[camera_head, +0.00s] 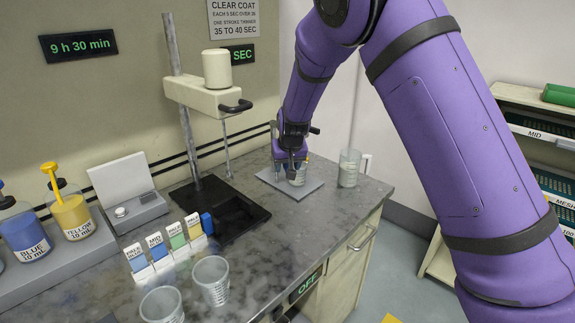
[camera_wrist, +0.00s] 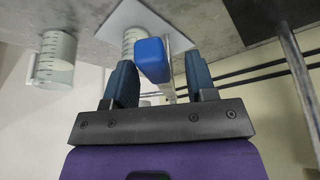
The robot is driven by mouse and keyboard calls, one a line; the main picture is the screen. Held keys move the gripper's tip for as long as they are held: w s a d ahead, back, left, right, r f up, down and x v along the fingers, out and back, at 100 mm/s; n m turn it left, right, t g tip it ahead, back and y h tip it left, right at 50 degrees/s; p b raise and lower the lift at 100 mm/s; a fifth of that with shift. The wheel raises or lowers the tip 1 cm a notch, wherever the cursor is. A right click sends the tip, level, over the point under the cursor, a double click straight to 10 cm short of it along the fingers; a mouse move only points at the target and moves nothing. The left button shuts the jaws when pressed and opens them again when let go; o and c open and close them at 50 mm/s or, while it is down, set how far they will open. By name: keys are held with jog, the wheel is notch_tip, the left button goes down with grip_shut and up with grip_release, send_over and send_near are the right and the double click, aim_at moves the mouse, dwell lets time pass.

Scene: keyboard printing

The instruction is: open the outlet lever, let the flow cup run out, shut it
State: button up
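A gap shows on the handle's right side. The beaker (camera_wrist: 134,40) is partly hidden behind the handle.
A clear jug (camera_head: 349,167) stands close right of the plate (camera_head: 309,187). Colour cards (camera_head: 167,245), two empty beakers (camera_head: 211,280) and dye bottles (camera_head: 70,210) stand at the left front.

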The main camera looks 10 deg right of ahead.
jog(key=v, duration=1)
jog(key=shift+r, duration=0.35)
jog(key=shift+s, duration=0.1)
dwell(6.5)
